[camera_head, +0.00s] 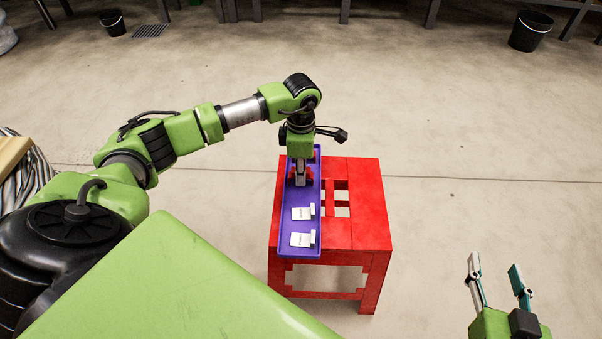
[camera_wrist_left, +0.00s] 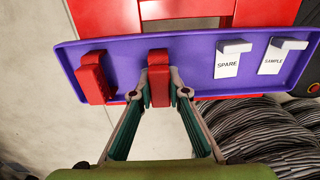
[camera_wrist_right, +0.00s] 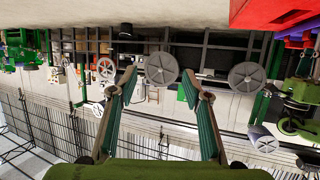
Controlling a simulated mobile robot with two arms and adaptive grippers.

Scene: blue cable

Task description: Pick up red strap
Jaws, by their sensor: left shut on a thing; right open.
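A purple tray (camera_head: 302,228) lies on a red stool (camera_head: 367,205). Two red straps are in the tray's far part. In the left wrist view one red strap (camera_wrist_left: 159,82) is between the fingers of my left gripper (camera_wrist_left: 159,88), which is shut on it. The other red strap (camera_wrist_left: 93,78) lies beside it to the left, apart. In the head view my left gripper (camera_head: 300,178) points down into the tray and partly hides the straps. My right gripper (camera_head: 498,287) is open and empty, away from the stool at the lower right; it also shows in the right wrist view (camera_wrist_right: 162,92).
Two white label holders stand in the tray, reading SPARE (camera_wrist_left: 228,62) and SAMPLE (camera_wrist_left: 275,58). A bundle of grey cable (camera_wrist_left: 265,130) shows below the tray in the left wrist view. Black buckets (camera_head: 529,30) stand far back. The floor around the stool is clear.

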